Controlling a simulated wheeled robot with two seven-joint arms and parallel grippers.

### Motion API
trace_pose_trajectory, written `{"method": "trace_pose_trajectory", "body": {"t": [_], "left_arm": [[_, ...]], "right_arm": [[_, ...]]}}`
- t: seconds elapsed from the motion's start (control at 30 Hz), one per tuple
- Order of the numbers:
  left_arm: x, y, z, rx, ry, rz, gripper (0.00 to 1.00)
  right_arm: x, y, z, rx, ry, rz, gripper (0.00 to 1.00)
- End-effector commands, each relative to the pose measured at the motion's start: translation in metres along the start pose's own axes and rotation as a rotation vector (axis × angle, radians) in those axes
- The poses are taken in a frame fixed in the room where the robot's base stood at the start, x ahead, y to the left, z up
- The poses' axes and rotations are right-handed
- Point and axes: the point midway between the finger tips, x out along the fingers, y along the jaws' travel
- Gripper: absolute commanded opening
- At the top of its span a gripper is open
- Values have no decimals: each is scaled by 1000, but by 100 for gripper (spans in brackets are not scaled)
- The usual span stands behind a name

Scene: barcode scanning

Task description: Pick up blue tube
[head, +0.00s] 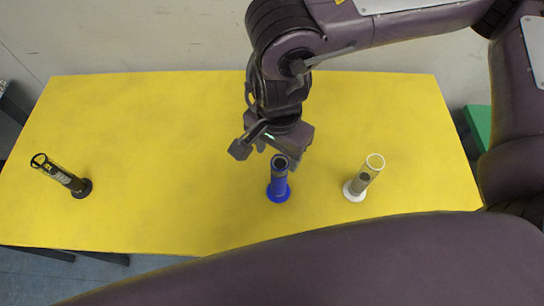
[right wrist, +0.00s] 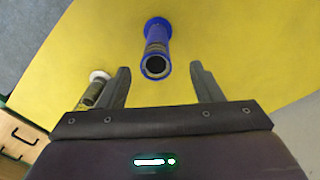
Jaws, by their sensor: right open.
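The blue tube (head: 279,182) stands upright on its round blue base on the yellow table (head: 150,130), near the middle front. My right gripper (head: 268,158) is above and just behind it in the head view. In the right wrist view the blue tube (right wrist: 156,50) shows ahead of the gap between the two fingers of my right gripper (right wrist: 162,80). The fingers are apart with nothing between them, and the gripper is open. My left gripper is not in view.
A clear tube with a white base (head: 364,178) stands to the right of the blue tube; it also shows beside a finger in the right wrist view (right wrist: 93,92). A black-based tube (head: 64,176) stands at the far left. The table between is clear.

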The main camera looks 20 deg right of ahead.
Motion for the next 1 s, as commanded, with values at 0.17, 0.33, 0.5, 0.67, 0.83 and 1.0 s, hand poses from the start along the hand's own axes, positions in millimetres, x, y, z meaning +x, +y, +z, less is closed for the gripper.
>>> {"method": "trace_pose_trajectory", "body": {"t": [0.17, 0.33, 0.5, 0.67, 0.83, 1.0], "left_arm": [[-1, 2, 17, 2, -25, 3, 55], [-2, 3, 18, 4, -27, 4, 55], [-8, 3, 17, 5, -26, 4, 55], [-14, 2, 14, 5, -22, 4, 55], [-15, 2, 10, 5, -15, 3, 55], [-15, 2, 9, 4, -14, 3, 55]], "right_arm": [[12, 1, 0, 0, -3, 3, 59], [28, 2, 0, 1, -3, 3, 59], [46, 6, 0, 2, -4, 5, 59], [67, 7, -1, 1, -2, 4, 59], [78, 6, -2, 0, 0, 0, 59], [78, 6, -2, 0, 1, -1, 59]]}}
